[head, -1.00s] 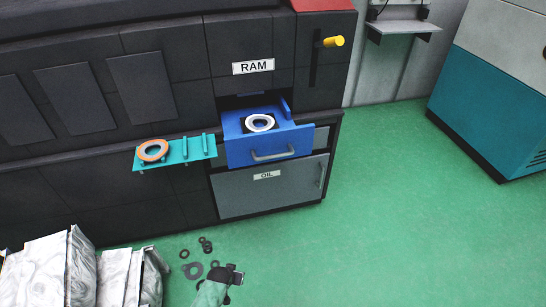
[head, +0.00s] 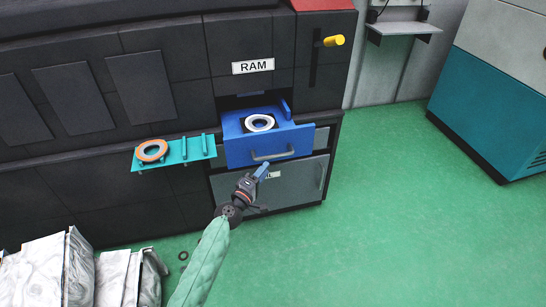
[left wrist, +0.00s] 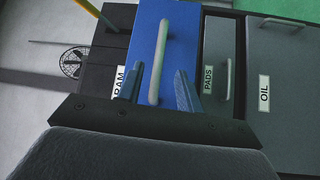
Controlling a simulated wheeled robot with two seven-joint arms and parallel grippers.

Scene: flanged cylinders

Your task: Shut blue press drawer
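The blue press drawer (head: 240,153) stands pulled out of the dark press under the RAM label, with a white ring (head: 260,122) on a black square inside it. Its grey bar handle (head: 272,155) is on the front face. My left gripper (head: 264,170) is just below and in front of that handle. In the left wrist view the fingers (left wrist: 158,84) are open, with the handle (left wrist: 159,62) lined up between them and the blue front (left wrist: 178,45) beyond. I cannot tell whether they touch it. My right gripper is not in view.
A teal shelf (head: 196,152) with an orange-rimmed ring (head: 152,151) juts out left of the drawer. The grey OIL drawer (head: 305,185) is below. Wrapped white blocks (head: 35,270) stand at the lower left. The green floor (head: 400,210) to the right is clear.

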